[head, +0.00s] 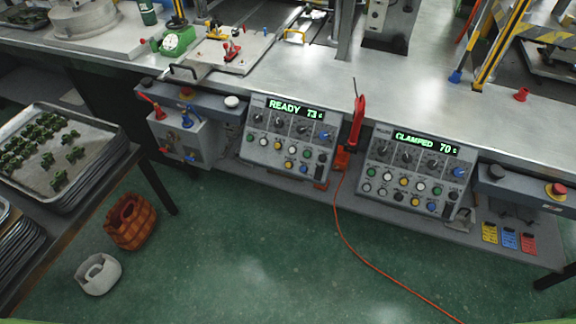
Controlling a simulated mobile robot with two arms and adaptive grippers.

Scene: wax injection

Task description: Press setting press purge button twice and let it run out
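Two grey control panels hang under the front edge of the metal bench. The left panel (289,137) has a green display (296,109) that reads READY 73, with a small unit mark. The right panel (415,171) has a green display (426,144) that reads CLAMPED 70. Each panel has a row of dark knobs above rows of white, yellow, green, black and blue buttons. The labels are too small to read, so I cannot tell which panel belongs to the setting press or which button is purge. Neither of my grippers is in view.
A red tool (355,122) with an orange hose stands between the panels. A red emergency button (556,189) is at the right. A tray of green pieces (88,128) lies at the left. A woven basket (131,222) and a pale bin (98,274) stand on the open green floor.

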